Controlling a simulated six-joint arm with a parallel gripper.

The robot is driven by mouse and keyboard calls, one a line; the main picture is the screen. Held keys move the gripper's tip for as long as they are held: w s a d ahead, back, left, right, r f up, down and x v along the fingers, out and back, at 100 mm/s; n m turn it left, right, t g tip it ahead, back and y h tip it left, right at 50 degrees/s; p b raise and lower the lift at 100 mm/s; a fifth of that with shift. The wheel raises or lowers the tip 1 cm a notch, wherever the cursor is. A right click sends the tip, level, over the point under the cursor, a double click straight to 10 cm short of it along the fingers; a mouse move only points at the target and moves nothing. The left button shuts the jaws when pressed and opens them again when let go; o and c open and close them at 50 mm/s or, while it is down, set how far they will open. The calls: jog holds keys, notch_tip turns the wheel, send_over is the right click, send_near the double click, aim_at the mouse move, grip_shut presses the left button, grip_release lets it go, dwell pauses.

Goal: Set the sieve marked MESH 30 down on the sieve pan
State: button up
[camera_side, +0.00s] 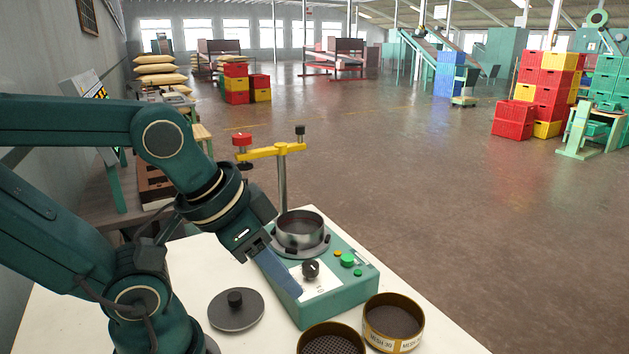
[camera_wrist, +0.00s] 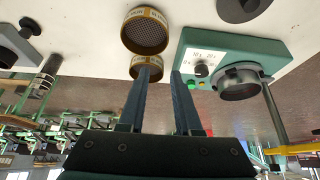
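The sieve marked MESH 30 (camera_side: 392,327) is a round brass-coloured ring with a dark mesh, on the white table near its right edge in the side view. In the wrist view a sieve that looks like it (camera_wrist: 148,62) shows just beyond my left-hand fingertip, partly hidden by it. The sieve pan (camera_side: 300,232) is a silver round pan on top of the green shaker; it also shows in the wrist view (camera_wrist: 240,88). It looks empty. My gripper (camera_wrist: 160,75) is open and empty. In the side view its fingers (camera_side: 287,284) point down over the shaker's front side.
A second sieve with coarser mesh (camera_side: 330,345) stands beside the first. A dark lid with a knob (camera_side: 236,310) lies on the table. The green shaker (camera_side: 340,290) has a knob and buttons. A post with a yellow crossbar (camera_side: 275,151) rises behind the pan.

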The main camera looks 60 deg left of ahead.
jog(key=shift+o, duration=0.5)
jog(key=w+r+m, duration=0.2)
jog(key=w+r, duration=0.2)
jog(key=m+g, duration=0.3)
jog(key=g, duration=0.1)
send_over(400, 338)
jog(key=a, duration=0.1)
notch_tip(400, 338, down, 8)
jog(key=shift+m+g, duration=0.3)
jog(key=shift+g, duration=0.5)
jog(key=f, duration=0.5)
jog(key=d+f, duration=0.1)
jog(key=f, duration=0.2)
jog(key=shift+f, duration=0.95)
